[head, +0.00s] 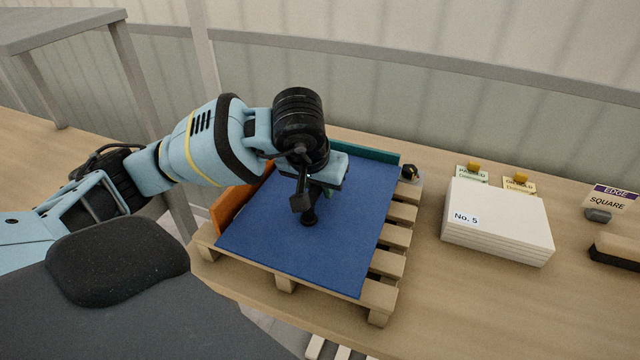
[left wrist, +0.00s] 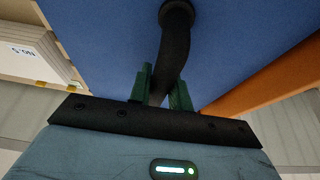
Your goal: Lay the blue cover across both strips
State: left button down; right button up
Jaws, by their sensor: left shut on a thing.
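The blue cover (head: 350,240) is a flat blue sheet above a wooden pallet (head: 392,262). I cannot tell whether it rests on the slats or hangs just over them. It also fills much of the left wrist view (left wrist: 250,40). My left gripper (head: 318,186) is over the cover, its green fingers (left wrist: 160,88) shut on a black suction tool (left wrist: 176,45). The tool's round foot (head: 310,218) meets the cover near its middle. No two strips show clearly; anything under the cover is hidden. My right gripper is out of view.
An orange board (head: 231,208) stands along the cover's left edge, a teal board (head: 378,156) along the back. Right of the pallet are a small dark knob (head: 409,172), a white "No. 5" stack (head: 500,222), tags and a brush (head: 617,250). A wall closes the back.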

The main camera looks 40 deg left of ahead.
pick_arm(q)
jog(key=c, duration=1.2)
grip_release()
jog(key=shift+c, duration=0.2)
jog(key=shift+o, duration=0.2)
jog(key=shift+f, duration=0.1)
jog(key=v, duration=0.8)
jog(key=shift+f, duration=0.1)
